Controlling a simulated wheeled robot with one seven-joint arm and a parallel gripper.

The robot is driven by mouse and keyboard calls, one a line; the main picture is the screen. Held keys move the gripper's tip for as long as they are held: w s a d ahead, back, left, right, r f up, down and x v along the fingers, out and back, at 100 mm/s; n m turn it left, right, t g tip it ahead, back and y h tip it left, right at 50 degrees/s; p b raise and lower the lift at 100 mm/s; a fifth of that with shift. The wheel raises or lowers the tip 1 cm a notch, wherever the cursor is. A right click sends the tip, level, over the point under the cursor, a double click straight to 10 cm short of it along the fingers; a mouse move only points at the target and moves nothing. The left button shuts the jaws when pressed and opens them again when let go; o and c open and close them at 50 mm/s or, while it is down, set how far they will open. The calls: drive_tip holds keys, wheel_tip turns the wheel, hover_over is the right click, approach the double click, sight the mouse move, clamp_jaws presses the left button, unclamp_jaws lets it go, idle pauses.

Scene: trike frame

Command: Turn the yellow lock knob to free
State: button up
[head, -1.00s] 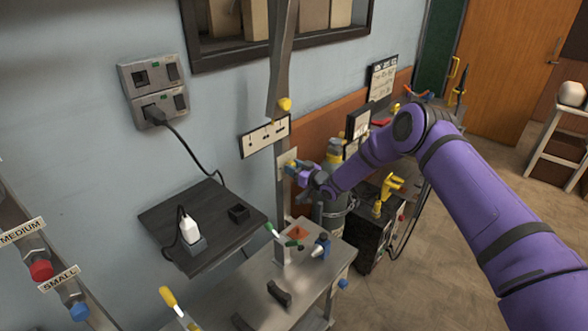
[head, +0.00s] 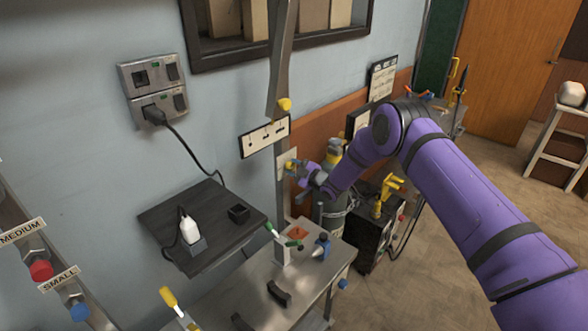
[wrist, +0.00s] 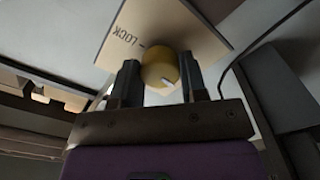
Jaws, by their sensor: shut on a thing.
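The yellow lock knob (wrist: 159,68) sits on a pale plate (wrist: 190,35) marked LOCK, with the word at the knob's upper left in the wrist view. A small white mark shows on the knob's lower right side, away from the word. My gripper (wrist: 160,78) is shut on the knob, one dark finger on each side. In the head view my gripper (head: 297,169) is at the plate (head: 283,172) on the grey upright post, and the knob (head: 290,165) shows only as a small yellow spot. Any other label on the plate is hidden.
A sign with symbols (head: 265,137) and a yellow-tipped lever (head: 284,104) are above the gripper. A gas cylinder (head: 333,160) stands close to the right. A metal table (head: 255,290) with tools is below, and a black shelf (head: 180,225) is at the left.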

drive_tip(key=shift+f+n, duration=0.1)
drive_tip(key=shift+n, duration=0.6)
drive_tip(key=o, duration=0.9)
drive_tip(key=v, duration=1.1)
